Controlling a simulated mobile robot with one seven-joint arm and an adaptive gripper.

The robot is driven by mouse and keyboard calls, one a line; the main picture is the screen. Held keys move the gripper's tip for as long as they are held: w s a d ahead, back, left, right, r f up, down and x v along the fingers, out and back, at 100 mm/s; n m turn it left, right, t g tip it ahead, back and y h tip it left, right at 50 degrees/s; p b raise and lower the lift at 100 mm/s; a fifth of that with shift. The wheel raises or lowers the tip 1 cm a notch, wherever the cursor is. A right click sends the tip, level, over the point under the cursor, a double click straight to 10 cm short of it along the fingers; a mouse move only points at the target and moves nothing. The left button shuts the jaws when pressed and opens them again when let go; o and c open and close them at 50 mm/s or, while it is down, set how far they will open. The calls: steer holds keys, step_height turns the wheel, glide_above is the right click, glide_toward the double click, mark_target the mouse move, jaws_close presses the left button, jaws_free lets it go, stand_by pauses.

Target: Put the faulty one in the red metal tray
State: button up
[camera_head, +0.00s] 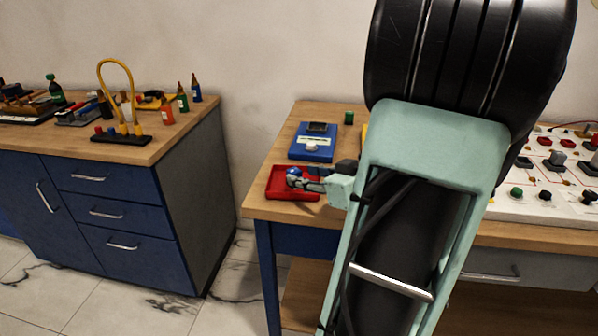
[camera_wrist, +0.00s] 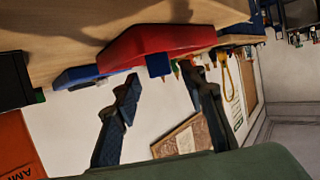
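The red metal tray (camera_head: 277,190) sits at the left front corner of the workbench. It also shows in the wrist view (camera_wrist: 150,42), seen tilted. My gripper (camera_head: 300,180) is over the tray. In the wrist view its two fingers (camera_wrist: 162,74) stand wide apart. A small blue block (camera_wrist: 158,66) shows between the fingertips, against the tray, with gaps to both fingers. A blue patch (camera_head: 293,172) shows at the gripper in the head view. I cannot tell whether the block rests in the tray. No faulty marking is readable.
A blue unit with a pale label (camera_head: 312,144) stands behind the tray. A white panel with knobs (camera_head: 545,185) is at the right. My arm hides the bench's middle. A blue cabinet with tools and bottles (camera_head: 110,190) stands at the left, across a floor gap.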

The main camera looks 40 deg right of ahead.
steer(key=p+v, duration=0.2)
steer(key=v, duration=0.6)
steer(key=shift+s+r, duration=0.15)
steer(key=shift+s, duration=0.25)
steer(key=shift+w, duration=0.1)
